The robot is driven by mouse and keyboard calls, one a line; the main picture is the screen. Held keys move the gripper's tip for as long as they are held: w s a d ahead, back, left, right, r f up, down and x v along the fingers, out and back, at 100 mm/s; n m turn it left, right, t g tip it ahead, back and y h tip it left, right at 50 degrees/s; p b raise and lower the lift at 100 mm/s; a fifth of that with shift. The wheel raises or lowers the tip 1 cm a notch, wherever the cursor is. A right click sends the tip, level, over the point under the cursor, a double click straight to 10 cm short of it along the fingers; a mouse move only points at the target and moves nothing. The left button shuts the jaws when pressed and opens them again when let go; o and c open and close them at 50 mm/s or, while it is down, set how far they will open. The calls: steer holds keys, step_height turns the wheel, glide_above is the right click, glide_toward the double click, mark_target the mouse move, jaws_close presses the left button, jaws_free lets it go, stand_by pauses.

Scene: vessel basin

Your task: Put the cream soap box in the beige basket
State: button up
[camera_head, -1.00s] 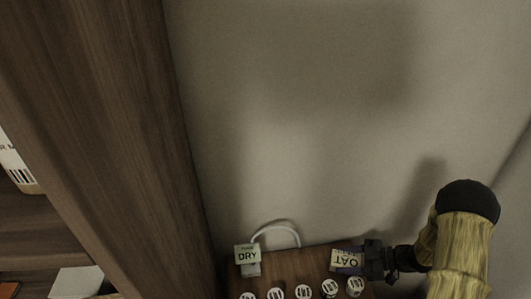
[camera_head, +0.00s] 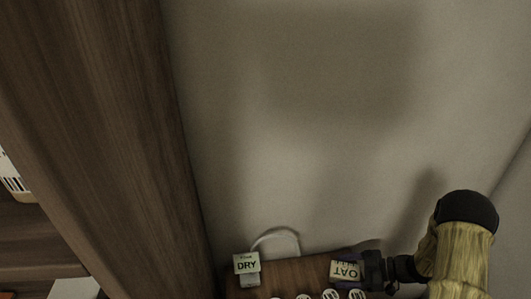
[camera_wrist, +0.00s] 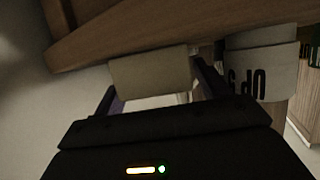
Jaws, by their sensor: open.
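A small cream box with dark letters reading OAT (camera_head: 345,270), seemingly the soap box, is at the right end of the wooden surface in the head view. My gripper (camera_head: 365,270) is at its right side. In the wrist view a plain tan box face (camera_wrist: 150,72), probably the same box, sits between the two spread fingers of my gripper (camera_wrist: 157,88). The jaws are open around it; contact is not clear.
A pale box marked DRY (camera_head: 246,263) stands at the left end of the wooden surface (camera_head: 295,274), near a white curved loop (camera_head: 276,233). Several round white lids (camera_head: 331,295) line the lower edge. A large wooden panel (camera_head: 100,120) stands left.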

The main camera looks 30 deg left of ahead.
steer(key=shift+d+r, duration=0.15)
steer(key=shift+r, duration=0.55)
steer(key=b+v, duration=0.2)
steer(key=v, duration=0.9)
steer(key=shift+d, duration=0.3)
steer(key=shift+w+r, duration=0.1)
steer(key=shift+w, duration=0.1)
